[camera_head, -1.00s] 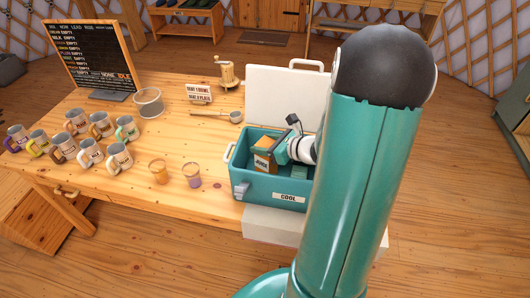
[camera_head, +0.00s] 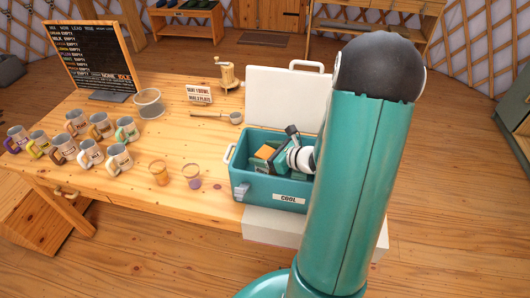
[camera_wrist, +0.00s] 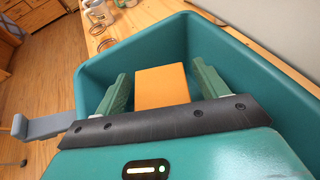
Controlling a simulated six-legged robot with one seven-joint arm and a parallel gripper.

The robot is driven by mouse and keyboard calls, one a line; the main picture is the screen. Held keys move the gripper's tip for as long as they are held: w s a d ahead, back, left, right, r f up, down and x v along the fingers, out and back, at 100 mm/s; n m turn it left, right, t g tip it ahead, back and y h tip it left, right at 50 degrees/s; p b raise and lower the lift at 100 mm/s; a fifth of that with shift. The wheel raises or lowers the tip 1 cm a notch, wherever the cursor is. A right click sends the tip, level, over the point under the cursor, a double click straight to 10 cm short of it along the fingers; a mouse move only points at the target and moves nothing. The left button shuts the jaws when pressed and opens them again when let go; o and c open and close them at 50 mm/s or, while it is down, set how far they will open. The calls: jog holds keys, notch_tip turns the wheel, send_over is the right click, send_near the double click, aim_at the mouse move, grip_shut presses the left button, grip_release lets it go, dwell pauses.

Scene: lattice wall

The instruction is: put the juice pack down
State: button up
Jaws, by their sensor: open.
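The juice pack (camera_head: 265,153), an orange box, is inside the teal cool box (camera_head: 262,191), with mostly its top showing in the head view. In the wrist view the pack's orange top (camera_wrist: 162,86) lies between the two green fingers of my gripper (camera_wrist: 164,88). Small gaps show between the fingers and the pack, so my gripper is open around it. In the head view my gripper (camera_head: 277,158) reaches down into the cool box from the right. The pack's lower part and the floor under it are hidden.
The cool box walls (camera_wrist: 100,75) surround my gripper closely, and its white lid (camera_head: 284,98) stands open behind. Two small glasses (camera_head: 159,174) and several mugs (camera_head: 90,152) stand left on the wooden table.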

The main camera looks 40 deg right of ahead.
jog(key=shift+r, duration=0.1)
jog(key=shift+s+d+r, duration=0.1)
jog(key=shift+s+r, duration=0.05)
jog(key=shift+s, duration=0.05)
jog(key=v, duration=1.2)
jog(key=a+r+n+g+y, duration=0.1)
jog(key=a+r+n+g, duration=0.25)
jog(key=a+n, duration=0.6)
jog(key=a+r+n+g+y, duration=0.1)
jog(key=a+r+n+g, duration=0.3)
jog(key=a+n, duration=0.5)
jog(key=s+a+r+n+h, duration=0.5)
jog(key=a+r+n+h, duration=0.1)
jog(key=n, duration=0.7)
jog(key=shift+s+a+r+n, duration=0.3)
jog(key=shift+a+r, duration=0.3)
jog(key=shift+r, duration=0.4)
